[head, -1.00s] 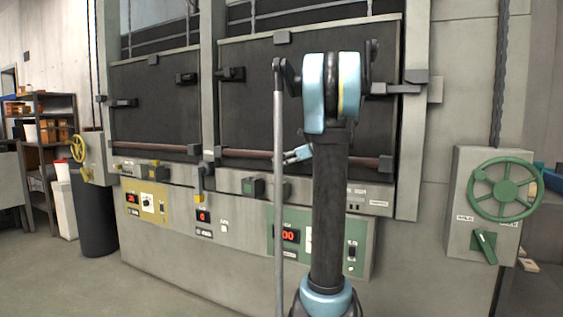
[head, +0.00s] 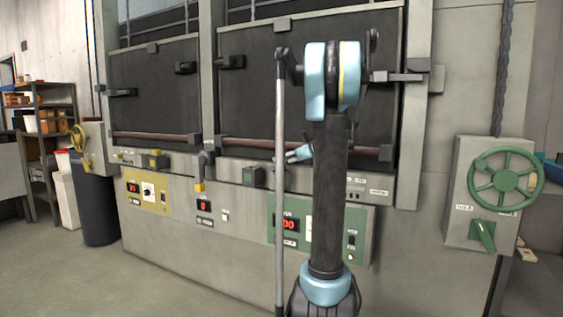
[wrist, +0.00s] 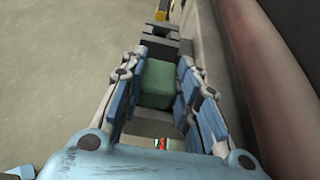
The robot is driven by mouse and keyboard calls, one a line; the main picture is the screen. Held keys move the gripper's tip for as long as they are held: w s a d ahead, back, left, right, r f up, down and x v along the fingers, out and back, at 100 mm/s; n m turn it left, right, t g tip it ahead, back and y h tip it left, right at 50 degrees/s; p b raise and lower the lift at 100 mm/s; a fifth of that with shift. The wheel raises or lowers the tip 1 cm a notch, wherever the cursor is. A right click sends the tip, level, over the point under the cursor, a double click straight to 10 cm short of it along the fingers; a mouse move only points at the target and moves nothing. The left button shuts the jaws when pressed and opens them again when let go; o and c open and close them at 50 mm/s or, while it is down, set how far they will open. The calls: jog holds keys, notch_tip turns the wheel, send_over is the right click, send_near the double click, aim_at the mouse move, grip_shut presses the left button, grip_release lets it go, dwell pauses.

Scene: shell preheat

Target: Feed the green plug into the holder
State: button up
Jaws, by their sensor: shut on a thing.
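The green plug (wrist: 157,84) is a block held between the blue finger pads of my gripper (wrist: 160,80) in the wrist view. Just past it, in line with the fingers, is a grey blocky fixture (wrist: 160,42). In the head view my gripper (head: 290,157) shows as a small light-blue piece beside my dark arm. Left of it, a dark block with a green face (head: 253,176) sits on the furnace ledge and looks like the holder. The held plug cannot be clearly made out in the head view. Whether it touches the fixture is unclear.
A lever with a yellow tip (head: 199,187) and a yellow-faced block (head: 156,161) are farther left along the ledge. A reddish bar (wrist: 258,70) runs close right of my gripper. A green handwheel (head: 505,180) is at right. The floor at left is open.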

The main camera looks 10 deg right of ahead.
jog(key=shift+f, duration=0.15)
jog(key=o, duration=1.2)
jog(key=s+d, duration=0.3)
jog(key=d, duration=0.1)
jog(key=s+d+r, duration=0.1)
jog(key=s+d, duration=0.2)
jog(key=d, duration=0.2)
jog(key=s+d, duration=0.3)
jog(key=d, duration=0.1)
jog(key=shift+s+d+r, duration=0.25)
jog(key=shift+s+r, duration=0.05)
jog(key=shift+r, duration=0.1)
